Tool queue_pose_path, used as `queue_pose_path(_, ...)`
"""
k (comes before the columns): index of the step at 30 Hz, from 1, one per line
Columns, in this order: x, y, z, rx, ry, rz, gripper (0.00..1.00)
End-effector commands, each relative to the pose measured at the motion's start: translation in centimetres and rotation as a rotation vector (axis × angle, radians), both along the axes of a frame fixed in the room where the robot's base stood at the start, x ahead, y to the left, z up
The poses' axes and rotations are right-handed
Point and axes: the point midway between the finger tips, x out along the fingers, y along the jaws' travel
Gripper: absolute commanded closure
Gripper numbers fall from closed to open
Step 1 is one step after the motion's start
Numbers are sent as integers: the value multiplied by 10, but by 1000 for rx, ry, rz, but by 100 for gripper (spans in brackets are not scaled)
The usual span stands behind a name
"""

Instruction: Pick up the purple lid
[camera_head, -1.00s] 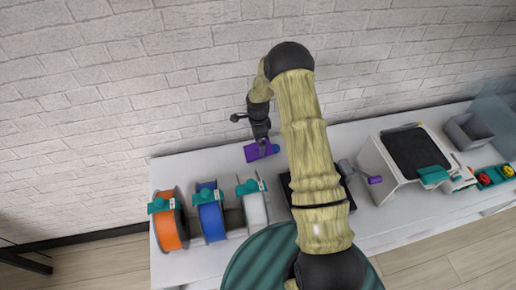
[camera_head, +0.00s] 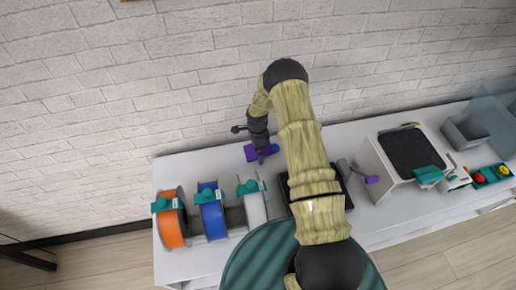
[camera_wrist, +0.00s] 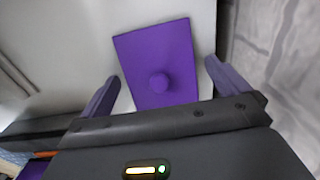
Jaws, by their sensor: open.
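The purple lid (camera_wrist: 155,48) is a flat rectangular plate with a round knob (camera_wrist: 159,82), lying on the white table top. In the wrist view it sits between and just beyond my gripper's open fingers (camera_wrist: 160,92), with the knob roughly midway between them. Nothing is held. In the head view the lid (camera_head: 249,153) shows at the back left of the table, partly hidden by my gripper (camera_head: 262,157), which is over it. I cannot tell whether the fingers touch it.
A small blue thing (camera_head: 275,149) lies right of the lid. Orange (camera_head: 169,226), blue (camera_head: 212,216) and white (camera_head: 254,206) spools stand in front of it. A white machine (camera_head: 379,172) stands to the right. The brick wall (camera_head: 180,70) rises close behind the table.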

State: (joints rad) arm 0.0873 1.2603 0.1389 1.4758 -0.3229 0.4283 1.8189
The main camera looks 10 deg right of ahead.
Motion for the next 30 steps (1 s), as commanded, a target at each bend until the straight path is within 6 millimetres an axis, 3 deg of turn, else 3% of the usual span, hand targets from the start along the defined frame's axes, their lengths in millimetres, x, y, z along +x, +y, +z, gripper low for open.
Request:
queue_pose_path(13,0,0,0,0,0,0,0)
queue_pose_path(14,0,0,0,0,0,0,2)
queue_pose_path(21,0,0,0,0,0,0,46)
queue_pose_path(30,0,0,0,0,0,0,46)
